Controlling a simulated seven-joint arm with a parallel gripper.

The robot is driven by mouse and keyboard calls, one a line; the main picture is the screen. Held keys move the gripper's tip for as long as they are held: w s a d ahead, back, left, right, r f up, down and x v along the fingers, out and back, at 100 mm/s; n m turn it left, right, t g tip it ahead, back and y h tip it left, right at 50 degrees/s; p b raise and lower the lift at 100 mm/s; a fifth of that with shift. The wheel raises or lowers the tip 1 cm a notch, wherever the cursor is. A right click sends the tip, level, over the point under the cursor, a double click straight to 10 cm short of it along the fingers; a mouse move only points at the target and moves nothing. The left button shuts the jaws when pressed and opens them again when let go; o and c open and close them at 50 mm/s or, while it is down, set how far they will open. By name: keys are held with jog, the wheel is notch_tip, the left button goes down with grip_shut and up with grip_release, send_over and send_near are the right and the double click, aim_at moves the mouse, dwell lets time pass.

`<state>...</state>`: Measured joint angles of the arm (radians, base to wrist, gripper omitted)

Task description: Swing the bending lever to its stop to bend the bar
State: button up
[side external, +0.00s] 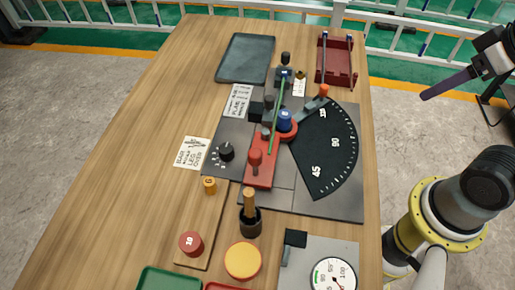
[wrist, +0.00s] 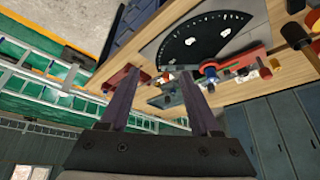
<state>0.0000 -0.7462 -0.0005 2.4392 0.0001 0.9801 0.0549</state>
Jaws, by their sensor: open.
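The bending lever (side external: 312,103) is a grey arm with an orange knob (side external: 323,91) at its end. It runs up and right from the blue former (side external: 286,121), and its knob is at the upper end of the black angle scale (side external: 330,150). A green bar (side external: 280,105) lies past the former and looks straight. The scale shows in the wrist view (wrist: 205,38), tilted, beyond my fingers. My gripper (side external: 450,84) is in the air right of the table, well apart from the lever. Its two purple fingers are open and empty in the wrist view (wrist: 159,75).
A red clamp block (side external: 258,170) sits left of the scale. A dial gauge (side external: 333,275) and a yellow disc (side external: 243,261) are at the front. The table's left side is mostly clear.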

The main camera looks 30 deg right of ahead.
jog(key=w+a+r+g, duration=0.1)
jog(key=w+a+r, duration=0.2)
jog(key=w+r, duration=0.3)
jog(key=n+g, duration=0.4)
jog(key=n, duration=0.3)
send_over(255, 152)
notch_tip(255, 152, down, 4)
notch_tip(255, 152, down, 13)
jog(key=shift+f, duration=0.2)
grip_shut()
jog(key=shift+r, duration=0.1)
